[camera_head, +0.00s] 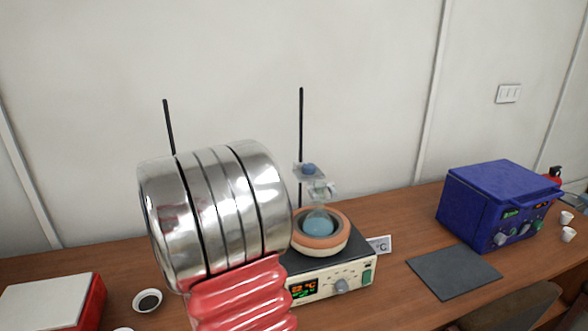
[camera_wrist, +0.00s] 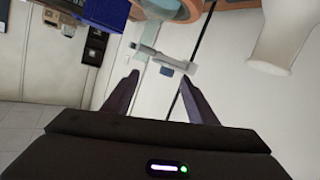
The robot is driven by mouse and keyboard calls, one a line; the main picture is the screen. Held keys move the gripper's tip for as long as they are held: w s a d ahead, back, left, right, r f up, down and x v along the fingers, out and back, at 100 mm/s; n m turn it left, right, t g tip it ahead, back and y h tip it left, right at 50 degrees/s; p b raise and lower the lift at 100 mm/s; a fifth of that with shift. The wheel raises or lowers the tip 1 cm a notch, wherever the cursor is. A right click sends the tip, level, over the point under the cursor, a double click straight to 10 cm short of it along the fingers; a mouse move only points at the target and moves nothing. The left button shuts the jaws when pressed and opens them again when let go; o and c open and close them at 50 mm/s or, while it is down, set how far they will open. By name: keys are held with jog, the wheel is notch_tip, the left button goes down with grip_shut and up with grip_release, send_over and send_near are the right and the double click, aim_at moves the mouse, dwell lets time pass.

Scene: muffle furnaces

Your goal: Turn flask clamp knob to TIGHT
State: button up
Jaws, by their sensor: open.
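The flask clamp (camera_head: 322,187) is a pale grey piece on a dark upright rod (camera_head: 301,130). Its knob (camera_head: 309,169) is small and blue. Any TIGHT marking is too small to read. The clamp sits at the neck of a flask (camera_head: 318,222) with blue liquid. In the wrist view, which is turned, the clamp (camera_wrist: 158,56) and blue knob (camera_wrist: 167,71) appear just beyond my fingertips. My gripper (camera_wrist: 160,79) is open and empty, with the knob between its fingers in the picture. I cannot tell the remaining depth. My arm hides my gripper in the head view.
The flask rests in a terracotta bowl (camera_head: 320,243) on a hotplate (camera_head: 330,284) with a lit display. A blue furnace (camera_head: 500,200) and a dark mat (camera_head: 453,271) are at right. A red-sided box (camera_head: 95,305) is at left. The wall (camera_head: 380,90) is behind.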

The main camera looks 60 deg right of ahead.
aim_at(304, 170)
jog(key=w+d+m+h, duration=0.1)
jog(key=d+m+h, duration=0.1)
jog(key=d, duration=0.5)
jog(key=shift+d+f+h, duration=0.3)
jog(key=shift+d, duration=0.1)
jog(key=shift+d, duration=0.1)
jog(key=x, duration=1.3)
jog(key=shift+s+d, duration=0.2)
jog(key=shift+c, duration=0.4)
jog(key=c, duration=1)
